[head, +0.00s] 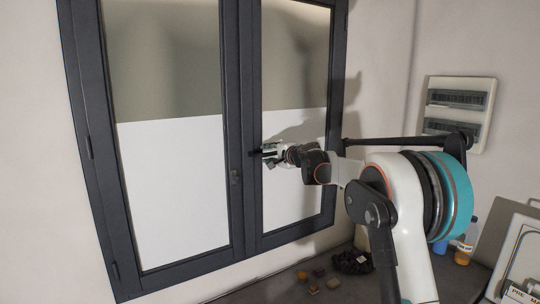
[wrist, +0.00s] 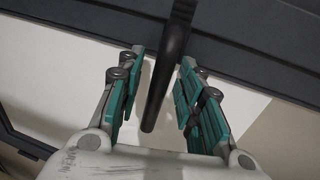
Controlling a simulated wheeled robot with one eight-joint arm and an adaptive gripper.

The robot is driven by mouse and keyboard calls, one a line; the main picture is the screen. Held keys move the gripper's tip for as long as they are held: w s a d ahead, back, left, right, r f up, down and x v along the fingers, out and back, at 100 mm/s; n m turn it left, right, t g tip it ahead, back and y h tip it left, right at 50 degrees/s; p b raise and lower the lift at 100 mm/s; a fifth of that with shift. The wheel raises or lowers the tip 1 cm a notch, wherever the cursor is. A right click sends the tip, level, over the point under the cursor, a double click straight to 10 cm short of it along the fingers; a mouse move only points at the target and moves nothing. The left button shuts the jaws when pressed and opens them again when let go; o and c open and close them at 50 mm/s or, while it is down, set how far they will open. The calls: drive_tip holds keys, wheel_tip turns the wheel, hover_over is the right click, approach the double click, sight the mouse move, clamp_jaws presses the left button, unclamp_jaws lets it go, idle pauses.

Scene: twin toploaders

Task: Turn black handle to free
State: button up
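The black handle (wrist: 166,80) is a slim dark bar. In the wrist view it runs from the dark window frame (wrist: 245,62) down between my fingers, leaning slightly. My gripper (wrist: 160,72) is open around it, with teal pads on both sides and visible gaps to the bar. In the head view my gripper (head: 268,152) is up against the right window sash near the middle frame post (head: 245,200). There the handle (head: 255,151) is mostly hidden by my gripper; only a small dark bit shows.
The double window has frosted upper and white lower panes (head: 172,185). A small dark fitting (head: 235,177) sits on the middle frame. A breaker box (head: 458,108) hangs at right. Below are small blocks (head: 318,272), a dark heap (head: 352,262) and a bottle (head: 466,243).

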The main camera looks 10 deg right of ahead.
drive_tip(key=v, duration=1.2)
